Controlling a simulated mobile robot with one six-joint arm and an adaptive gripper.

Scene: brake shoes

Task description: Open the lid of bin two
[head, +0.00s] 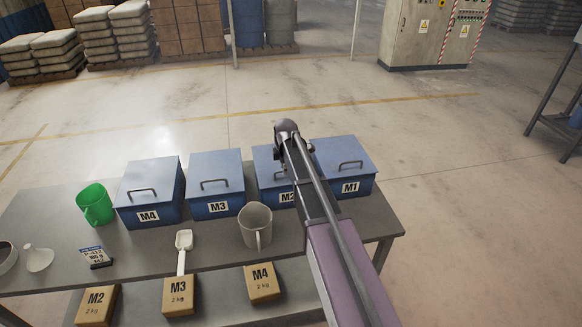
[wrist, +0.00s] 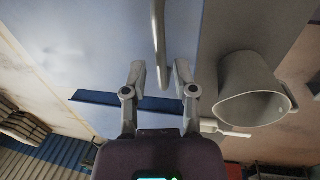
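Bin two is the blue bin marked M2 (head: 265,172), third from the left in the row on the table. Its lid lies shut, and my arm hides much of it, including its handle, in the head view. In the wrist view a light blue lid (wrist: 220,35) fills the upper middle, with a grey bar handle (wrist: 159,40) on it. My gripper (wrist: 160,72) is open, its two fingers apart, with the near end of the handle showing between them. I cannot tell whether either finger touches it. The gripper is hidden in the head view.
Shut bins M4 (head: 150,190), M3 (head: 216,182) and M1 (head: 345,165) stand in the row. A grey mug (head: 256,226) stands close in front of M2 and shows in the wrist view (wrist: 250,90). A white scoop (head: 183,243) and green mug (head: 94,204) are further left.

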